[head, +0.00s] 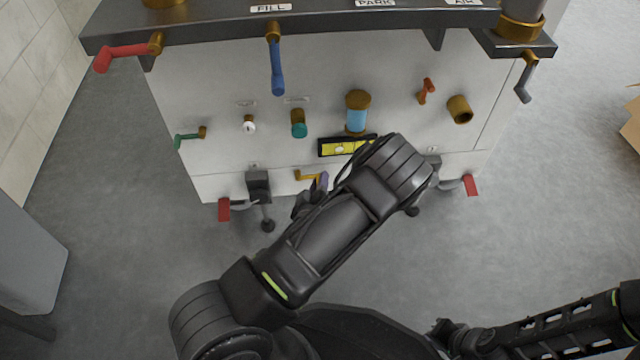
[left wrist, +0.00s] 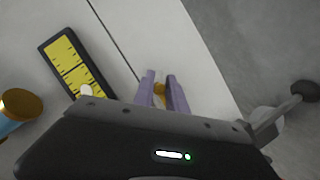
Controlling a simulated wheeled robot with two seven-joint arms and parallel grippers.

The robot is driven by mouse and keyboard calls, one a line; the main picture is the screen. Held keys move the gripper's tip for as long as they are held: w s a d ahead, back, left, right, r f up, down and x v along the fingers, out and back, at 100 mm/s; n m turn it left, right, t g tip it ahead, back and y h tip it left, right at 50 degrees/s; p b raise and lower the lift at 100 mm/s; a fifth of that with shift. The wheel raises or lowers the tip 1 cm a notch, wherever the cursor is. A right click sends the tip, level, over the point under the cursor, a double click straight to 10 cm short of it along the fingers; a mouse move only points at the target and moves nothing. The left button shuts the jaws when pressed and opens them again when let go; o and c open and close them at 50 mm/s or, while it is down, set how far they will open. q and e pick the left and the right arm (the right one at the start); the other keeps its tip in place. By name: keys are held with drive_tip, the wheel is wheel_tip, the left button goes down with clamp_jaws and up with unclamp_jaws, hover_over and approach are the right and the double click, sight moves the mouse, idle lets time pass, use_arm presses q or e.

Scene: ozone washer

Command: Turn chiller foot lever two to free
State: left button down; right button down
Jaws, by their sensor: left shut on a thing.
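Two red foot levers show in the head view, one at the lower left foot (head: 224,210) and one at the lower right foot (head: 471,185). No number on either can be read. My left gripper (head: 314,185) is low in front of the cabinet, mostly behind my own arm. In the left wrist view its two purple fingers (left wrist: 162,92) are shut on a small brass handle (left wrist: 159,88). The brass handle (head: 306,176) also shows low on the cabinet front, between the two feet.
A yellow level (head: 333,148) sits on the cabinet above the brass handle, and in the left wrist view (left wrist: 72,62). A blue sight glass (head: 356,115) and several coloured handles are higher up. A black foot ball (head: 267,225) stands left of my gripper. Grey floor (head: 110,260) is open at left.

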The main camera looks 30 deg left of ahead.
use_arm(q)
drive_tip(key=shift+a+r, duration=0.3)
drive_tip(key=shift+r, duration=0.05)
drive_tip(key=c, duration=1.4)
unclamp_jaws()
drive_tip(key=shift+s+d+f, duration=0.1)
drive_tip(key=shift+s+d, duration=0.3)
drive_tip(key=shift+s, duration=0.1)
drive_tip(key=p+v, duration=0.1)
drive_tip(key=v, duration=0.5)
drive_tip(key=shift+s+r, duration=0.25)
drive_tip(key=shift+s, duration=0.15)
